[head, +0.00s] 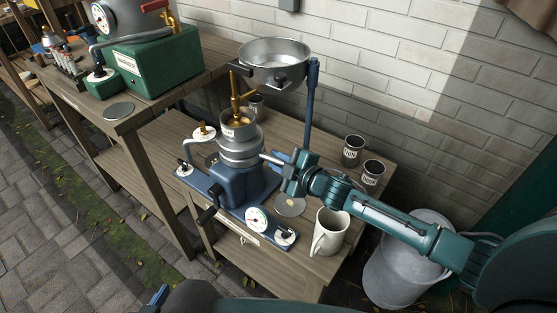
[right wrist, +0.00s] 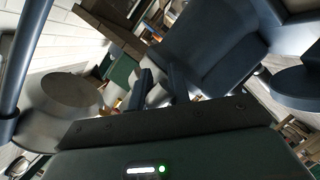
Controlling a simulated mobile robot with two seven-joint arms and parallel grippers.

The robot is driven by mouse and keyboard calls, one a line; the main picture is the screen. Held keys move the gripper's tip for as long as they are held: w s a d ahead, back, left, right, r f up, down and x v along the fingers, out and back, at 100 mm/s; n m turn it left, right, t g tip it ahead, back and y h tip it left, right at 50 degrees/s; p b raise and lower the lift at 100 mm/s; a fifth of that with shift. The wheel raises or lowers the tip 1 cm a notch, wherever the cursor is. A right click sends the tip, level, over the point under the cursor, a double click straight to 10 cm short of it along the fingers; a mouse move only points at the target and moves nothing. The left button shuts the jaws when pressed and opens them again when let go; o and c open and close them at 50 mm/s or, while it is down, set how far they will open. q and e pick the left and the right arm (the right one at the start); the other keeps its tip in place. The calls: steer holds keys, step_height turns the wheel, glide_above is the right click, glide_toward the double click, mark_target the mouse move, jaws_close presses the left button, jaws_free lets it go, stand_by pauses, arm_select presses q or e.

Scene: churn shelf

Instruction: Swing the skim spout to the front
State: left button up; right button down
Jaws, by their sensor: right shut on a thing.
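The separator (head: 238,150) has a steel body on a blue base (head: 230,188). A short steel spout (head: 268,157) sticks out from its right side, toward my right gripper (head: 282,164). The gripper is shut on this spout, with its fingers at the outer end. In the right wrist view a pale metal piece (right wrist: 158,95) lies between the two dark fingers. I cannot read a skim mark on either. A small blue tip (head: 158,297) at the bottom edge may be my left gripper; its jaws are hidden.
A steel bowl (head: 274,62) stands above on a blue post (head: 310,105). A crank (head: 206,214) and a dial (head: 257,219) are at the base's front. A white jug (head: 329,232) and two labelled cups (head: 352,150) stand right. A bucket (head: 405,270) is on the ground.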

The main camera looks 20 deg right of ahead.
steer(key=shift+d, duration=0.1)
steer(key=shift+s+a, duration=0.25)
steer(key=shift+a, duration=0.2)
steer(key=shift+s+a+m+t+h, duration=0.1)
steer(key=shift+s+m+t+h, duration=0.25)
steer(key=shift+m+h, duration=0.4)
steer(key=shift+w, duration=0.1)
steer(key=c, duration=1.4)
jaws_free()
steer(key=shift+o, duration=0.2)
steer(key=shift+r, duration=0.1)
step_height(320, 180, up, 10)
steer(key=shift+p, duration=1.15)
